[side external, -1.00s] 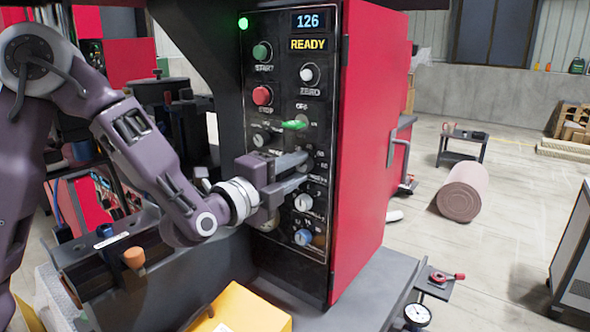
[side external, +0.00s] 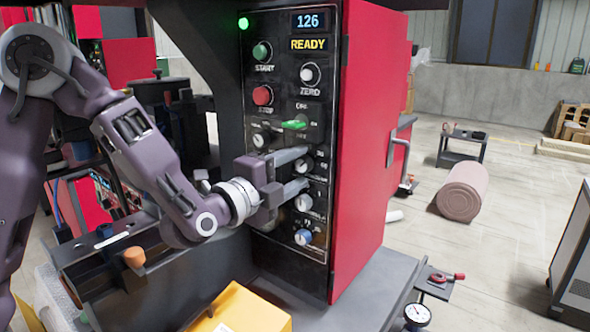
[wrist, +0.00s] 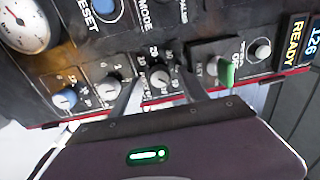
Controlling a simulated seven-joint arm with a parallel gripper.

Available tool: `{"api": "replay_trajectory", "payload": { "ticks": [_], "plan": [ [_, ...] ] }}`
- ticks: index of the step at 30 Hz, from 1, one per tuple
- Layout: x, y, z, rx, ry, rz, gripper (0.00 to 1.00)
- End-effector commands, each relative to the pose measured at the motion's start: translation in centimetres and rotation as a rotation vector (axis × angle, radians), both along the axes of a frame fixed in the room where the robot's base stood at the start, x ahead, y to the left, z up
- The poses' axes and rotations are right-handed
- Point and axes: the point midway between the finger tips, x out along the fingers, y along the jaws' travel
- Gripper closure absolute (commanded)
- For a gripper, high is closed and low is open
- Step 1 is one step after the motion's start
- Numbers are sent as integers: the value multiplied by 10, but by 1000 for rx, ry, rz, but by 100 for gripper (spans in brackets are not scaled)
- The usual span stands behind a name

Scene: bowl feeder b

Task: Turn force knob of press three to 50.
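The control panel (side external: 262,205) on the red press carries several small knobs. A pale knob (side external: 306,165) in its right column sits level with my fingers, and in the wrist view this knob (wrist: 160,79) shows between them with a numbered scale around it. The label beside it is too blurred to read surely. My gripper (side external: 298,170) is open, one finger above and one below the knob in the side view. In the wrist view the fingertips (wrist: 160,84) straddle the knob with small gaps. The knob's exact pointer setting cannot be told.
A green switch (side external: 294,125) sits above the fingers. Another pale knob (side external: 304,202) and a blue knob (side external: 303,237) sit below. The display (side external: 307,21) reads 126, with READY (side external: 309,44) under it.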

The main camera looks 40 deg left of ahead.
Motion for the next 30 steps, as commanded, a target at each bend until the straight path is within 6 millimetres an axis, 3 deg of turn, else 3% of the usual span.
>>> {"api": "replay_trajectory", "payload": {
  "ticks": [4, 12, 15, 28, 30],
  "plan": [
    [-7, 0, 0, 1, 1, -1, 48],
    [-59, 1, -2, 1, 1, -3, 48],
    [-69, 2, -2, 1, 1, -2, 48],
    [-71, 3, -2, 1, 0, 3, 48],
    [-72, 16, -1, 11, 7, 51, 48]
  ]
}}
